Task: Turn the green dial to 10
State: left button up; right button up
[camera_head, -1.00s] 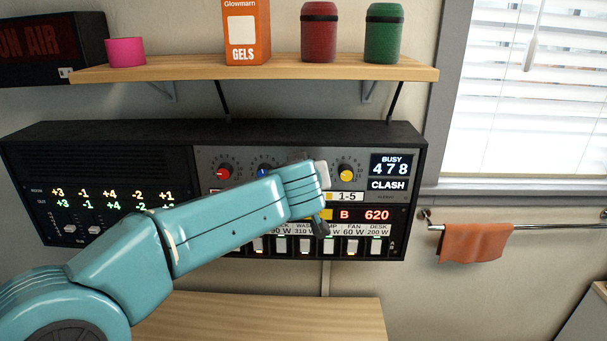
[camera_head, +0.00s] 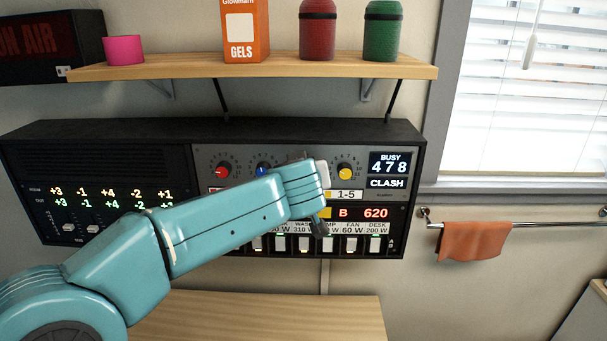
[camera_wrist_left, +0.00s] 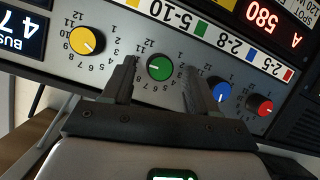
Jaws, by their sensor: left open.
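The green dial (camera_wrist_left: 159,67) is on the grey panel of the black console (camera_head: 300,132). In the left wrist view it lies between the two fingers of my left gripper (camera_wrist_left: 157,80), which are open, one on each side. I cannot tell whether they touch it. A pale pointer mark shows on the dial, but the number it points to is too small to read surely. In the head view my left gripper (camera_head: 322,178) covers the green dial, between the blue dial (camera_head: 263,170) and the yellow dial (camera_head: 345,173). My right gripper is not in view.
A red dial (camera_head: 222,172) is left of the blue one; both also show in the wrist view. A display reading 478 CLASH (camera_head: 390,166) is right of the yellow dial. Switches (camera_head: 352,244) line the bottom. A wooden shelf (camera_head: 200,70) overhangs the console.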

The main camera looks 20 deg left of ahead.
pick_arm(q)
jog(key=b+v, duration=0.1)
jog(key=v, duration=1.5)
jog(key=shift+w+f, duration=0.1)
jog(key=shift+f, duration=0.05)
